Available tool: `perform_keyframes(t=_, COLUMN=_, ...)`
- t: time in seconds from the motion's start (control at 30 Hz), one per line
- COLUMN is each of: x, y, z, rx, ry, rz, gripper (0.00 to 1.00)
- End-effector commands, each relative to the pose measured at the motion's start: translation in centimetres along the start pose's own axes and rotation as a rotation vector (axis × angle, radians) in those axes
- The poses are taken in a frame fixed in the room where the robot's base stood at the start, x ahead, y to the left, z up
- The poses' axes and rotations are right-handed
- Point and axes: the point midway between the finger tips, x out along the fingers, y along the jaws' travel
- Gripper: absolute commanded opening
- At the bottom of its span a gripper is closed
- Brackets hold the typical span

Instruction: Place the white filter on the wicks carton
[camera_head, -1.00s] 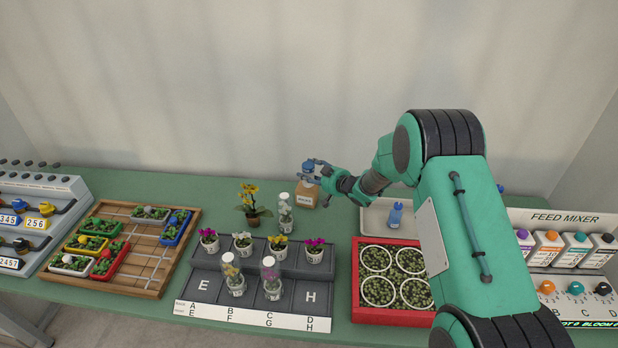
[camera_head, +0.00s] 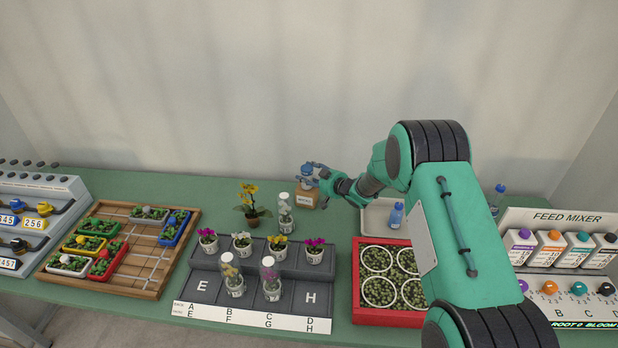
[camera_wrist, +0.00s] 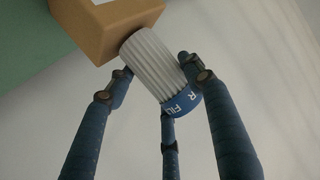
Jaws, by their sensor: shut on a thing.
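The wicks carton (camera_head: 307,198) is a small brown box at the back of the green bench, and part of it shows at the top left of the wrist view (camera_wrist: 95,25). My gripper (camera_head: 313,175) is at the carton's top. In the wrist view its fingers (camera_wrist: 165,90) are shut around the white filter (camera_wrist: 153,65), a pleated white cylinder with a blue lettered band. The filter's white end overlaps the carton in this view. I cannot tell whether the two touch. The filter is hard to make out in the head view.
A potted yellow orchid (camera_head: 252,205) and a clear bottle-like cover (camera_head: 285,211) stand left of the carton. A pale tray (camera_head: 376,222) with a blue bottle (camera_head: 397,215) is to the right. A dark stepped rack (camera_head: 205,290) with several pots stands in front.

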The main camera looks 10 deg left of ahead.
Motion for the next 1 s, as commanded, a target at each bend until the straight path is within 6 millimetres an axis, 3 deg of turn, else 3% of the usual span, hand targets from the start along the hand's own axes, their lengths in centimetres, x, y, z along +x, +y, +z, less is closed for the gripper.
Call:
perform_keyframes(t=0.47, x=0.20, y=0.00, z=0.54, rx=-0.001, ry=0.001, rz=0.000, gripper=0.18)
perform_keyframes(t=0.5, x=0.21, y=-0.01, z=0.62, rx=-0.001, ry=0.001, rz=0.000, gripper=0.53)
perform_keyframes(t=0.6, x=0.19, y=-0.01, z=0.58, rx=-0.001, ry=0.001, rz=0.000, gripper=0.70)
perform_keyframes(t=1.0, x=0.11, y=0.00, z=0.29, rx=-0.001, ry=0.001, rz=0.000, gripper=0.70)
